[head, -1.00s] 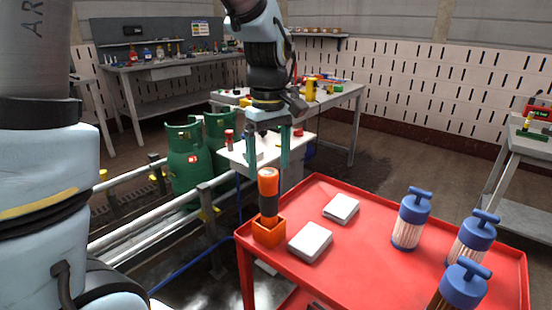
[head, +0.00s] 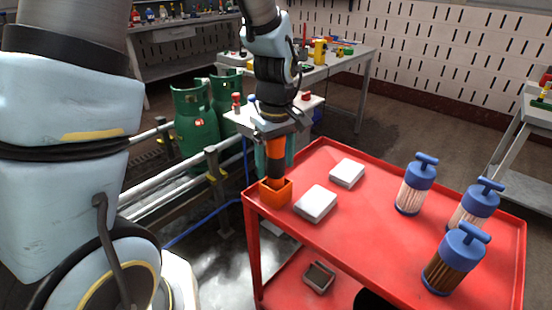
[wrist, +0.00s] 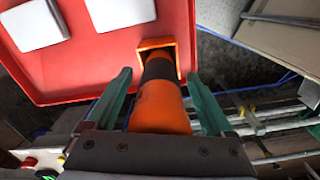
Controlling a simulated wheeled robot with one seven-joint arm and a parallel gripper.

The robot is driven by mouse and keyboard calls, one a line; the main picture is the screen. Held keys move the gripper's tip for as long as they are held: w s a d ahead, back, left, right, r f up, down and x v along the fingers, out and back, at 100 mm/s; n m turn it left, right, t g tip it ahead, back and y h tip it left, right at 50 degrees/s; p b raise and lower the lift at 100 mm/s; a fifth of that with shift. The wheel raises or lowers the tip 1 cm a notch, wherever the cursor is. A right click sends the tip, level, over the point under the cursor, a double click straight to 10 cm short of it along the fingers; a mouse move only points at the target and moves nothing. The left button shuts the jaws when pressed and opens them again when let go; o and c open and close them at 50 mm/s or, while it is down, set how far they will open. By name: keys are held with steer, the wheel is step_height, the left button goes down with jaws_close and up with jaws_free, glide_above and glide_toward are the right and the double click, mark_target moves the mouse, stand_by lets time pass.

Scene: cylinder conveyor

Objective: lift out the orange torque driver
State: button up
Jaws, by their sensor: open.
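The orange torque driver (head: 276,165) stands upright in an orange square holder (head: 276,193) at the near left corner of the red cart. It has an orange upper part and a black band. My gripper (head: 275,158) is open and points down over the driver. In the wrist view, the driver (wrist: 160,104) lies between the two green fingers of my gripper (wrist: 163,100), with gaps on both sides. The driver's lower end is hidden inside the holder (wrist: 172,45). In the head view, its top is hidden by the gripper body.
The red cart (head: 375,240) also carries two white boxes, one (head: 316,204) close to the holder, and several blue-capped filter cylinders (head: 415,185) at the right. Green gas tanks (head: 197,120) and pale rails (head: 165,180) stand left of the cart.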

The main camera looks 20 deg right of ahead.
jaws_close()
stand_by(0.6)
stand_by(0.8)
